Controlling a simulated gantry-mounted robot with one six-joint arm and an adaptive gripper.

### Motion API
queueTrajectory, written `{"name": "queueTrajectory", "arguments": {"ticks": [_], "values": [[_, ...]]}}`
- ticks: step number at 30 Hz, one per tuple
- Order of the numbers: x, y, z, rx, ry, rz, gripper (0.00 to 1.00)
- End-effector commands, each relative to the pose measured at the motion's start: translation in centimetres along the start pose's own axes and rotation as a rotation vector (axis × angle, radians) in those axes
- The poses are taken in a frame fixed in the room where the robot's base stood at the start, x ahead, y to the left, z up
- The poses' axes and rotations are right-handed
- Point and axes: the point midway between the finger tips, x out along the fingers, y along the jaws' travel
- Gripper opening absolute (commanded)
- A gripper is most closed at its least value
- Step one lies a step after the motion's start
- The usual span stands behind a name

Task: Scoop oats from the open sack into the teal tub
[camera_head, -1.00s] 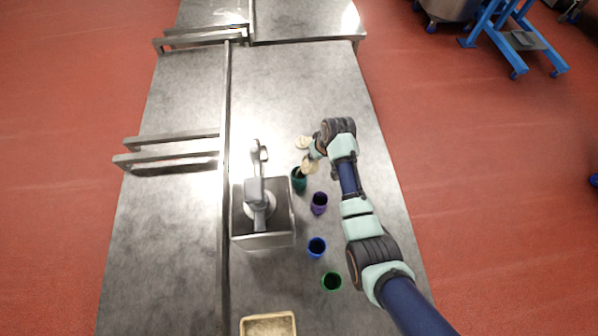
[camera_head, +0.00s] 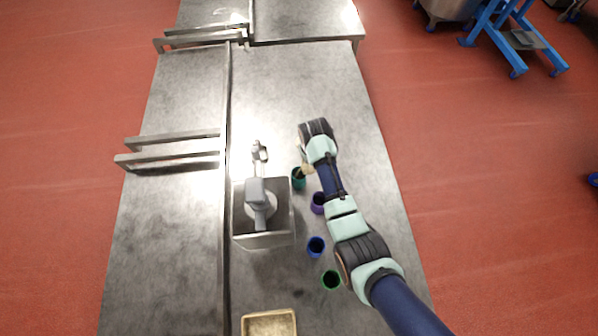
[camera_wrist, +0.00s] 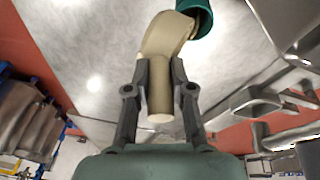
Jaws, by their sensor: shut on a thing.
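My gripper (camera_wrist: 158,85) is shut on the handle of a pale tan scoop (camera_wrist: 165,38). In the wrist view the scoop's head reaches up to the teal tub (camera_wrist: 203,18) and overlaps its rim. In the head view the scoop (camera_head: 305,170) is a small tan patch at the mouth of the teal tub (camera_head: 298,184), below my wrist. Whether the scoop holds oats cannot be told. A tan-rimmed rectangular open container (camera_head: 268,314) with beige contents, perhaps the open sack, is cut off by the bottom edge of the head view.
A purple tub (camera_head: 317,204), a blue tub (camera_head: 316,248) and a green tub (camera_head: 331,281) stand near my arm. The steel table (camera_head: 290,95) is clear beyond.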

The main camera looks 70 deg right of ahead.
Motion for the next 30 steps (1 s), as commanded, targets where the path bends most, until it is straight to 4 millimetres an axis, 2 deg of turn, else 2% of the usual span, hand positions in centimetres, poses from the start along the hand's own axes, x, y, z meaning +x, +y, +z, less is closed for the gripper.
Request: {"name": "queueTrajectory", "arguments": {"ticks": [3, 24, 30], "values": [[-0.3, -0.7, -0.3, -0.02, -0.016, 0.055, 0.0], [-0.5, -1.4, -0.6, -0.044, -0.043, 0.152, 0.0], [-0.5, -2.4, -0.8, -0.068, -0.063, 0.225, 0.0]]}}
